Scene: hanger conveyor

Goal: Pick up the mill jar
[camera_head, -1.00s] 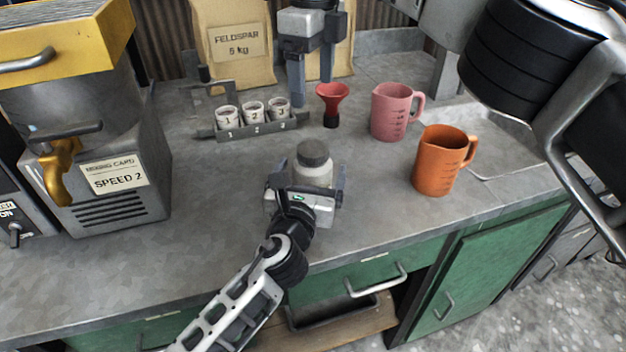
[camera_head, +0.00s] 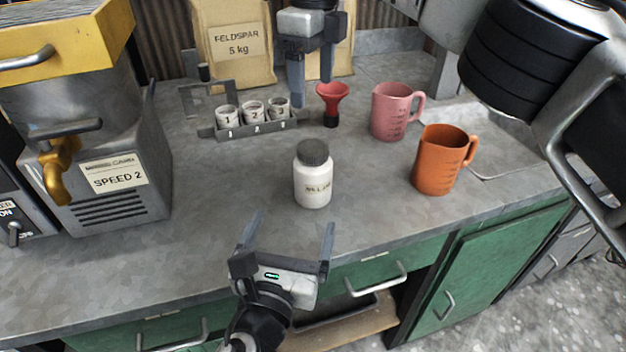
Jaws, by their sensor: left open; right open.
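The mill jar (camera_head: 313,181), a white jar with a dark grey lid and a printed label, stands upright on the grey counter. Nothing touches it. My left gripper (camera_head: 291,228) is open and empty. It is at the counter's front edge, in front of the jar and a little left of it, with its fingers pointing toward the back. My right gripper (camera_head: 310,84) is open, fingers pointing down, above the back of the counter between the numbered cups and the red funnel. I see nothing between its fingers.
Numbered cups (camera_head: 253,112) sit in a rack behind the jar, with a red funnel (camera_head: 331,101) beside it. A pink jug (camera_head: 391,112) and an orange jug (camera_head: 437,160) stand to the right. A mixer (camera_head: 95,165) stands left. The counter around the jar is clear.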

